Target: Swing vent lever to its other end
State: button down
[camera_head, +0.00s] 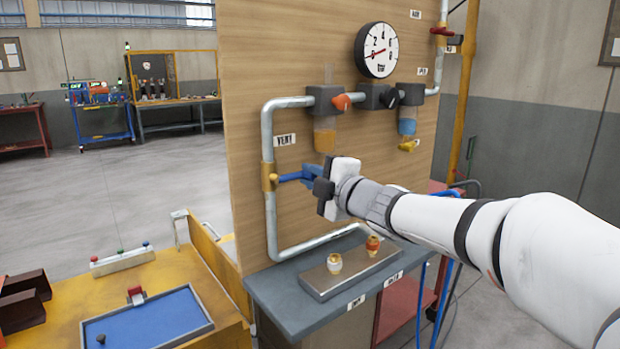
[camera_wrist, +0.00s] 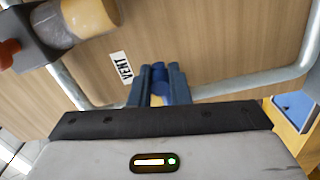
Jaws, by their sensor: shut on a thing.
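The blue vent lever (camera_head: 289,177) sticks out to the right from a brass valve (camera_head: 269,177) on the vertical grey pipe, below the VENT label (camera_head: 285,140). My gripper (camera_head: 312,176) reaches in from the right and is shut on the lever's outer part. In the wrist view the lever (camera_wrist: 159,87) shows between the two dark fingers of my gripper (camera_wrist: 158,78), with the VENT label (camera_wrist: 122,67) just left of it. The fingers hide part of the lever, and the valve body cannot be made out in the wrist view.
A round gauge (camera_head: 377,50) and two filter units hang on the wooden panel (camera_head: 240,60) above. The filter bowl (camera_head: 325,136) is close above my gripper. A grey shelf (camera_head: 280,299) with a metal block (camera_head: 350,272) stands below. A blue tray (camera_head: 150,325) lies at lower left.

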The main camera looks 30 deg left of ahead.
jog(key=shift+r, duration=0.2)
jog(key=c, duration=1.4)
grip_release()
jog(key=shift+f, duration=0.1)
jog(key=shift+o, duration=0.2)
jog(key=shift+s+d, duration=0.1)
jog(key=v, duration=0.7)
jog(key=shift+d, duration=0.35)
